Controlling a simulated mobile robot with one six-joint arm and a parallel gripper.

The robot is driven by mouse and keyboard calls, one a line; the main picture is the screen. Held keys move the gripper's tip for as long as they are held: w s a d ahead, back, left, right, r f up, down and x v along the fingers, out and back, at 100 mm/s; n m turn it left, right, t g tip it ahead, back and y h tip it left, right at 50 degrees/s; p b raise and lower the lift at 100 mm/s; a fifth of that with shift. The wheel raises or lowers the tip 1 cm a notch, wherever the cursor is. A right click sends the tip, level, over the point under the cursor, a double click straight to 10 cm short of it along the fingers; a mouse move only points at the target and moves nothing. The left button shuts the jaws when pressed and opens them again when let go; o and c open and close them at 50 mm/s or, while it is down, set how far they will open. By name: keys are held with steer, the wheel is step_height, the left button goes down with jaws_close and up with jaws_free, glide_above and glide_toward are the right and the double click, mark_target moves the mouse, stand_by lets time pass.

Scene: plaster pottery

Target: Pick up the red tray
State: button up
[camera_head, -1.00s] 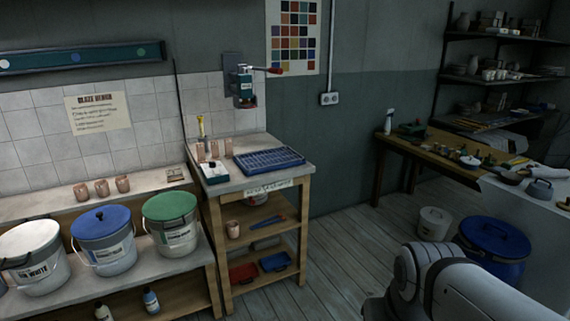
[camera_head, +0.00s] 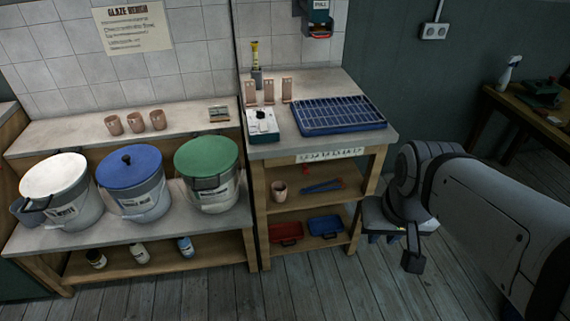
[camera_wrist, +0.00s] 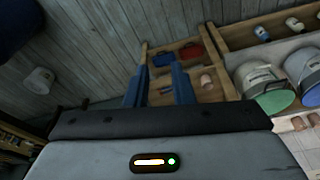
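The red tray (camera_head: 286,232) lies on the bottom shelf of the wooden shelf unit, left of a blue tray (camera_head: 326,225). In the wrist view the red tray (camera_wrist: 191,51) shows near the top, beyond my fingertips, with the blue tray (camera_wrist: 162,60) to its left. My gripper (camera_head: 388,238) is right of the shelf unit in the head view, apart from both trays. In the wrist view my gripper (camera_wrist: 158,78) has its two blue fingers spread, with nothing held between them.
The unit's middle shelf (camera_head: 345,188) holds a cup (camera_head: 279,190) and a blue tool (camera_head: 323,186) above the trays. Left stands a bench with lidded buckets (camera_head: 135,183) and small bottles below. The wooden floor (camera_head: 330,290) in front is clear.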

steer(key=shift+w, duration=0.35)
steer(key=shift+d, duration=0.15)
steer(key=shift+w, duration=0.1)
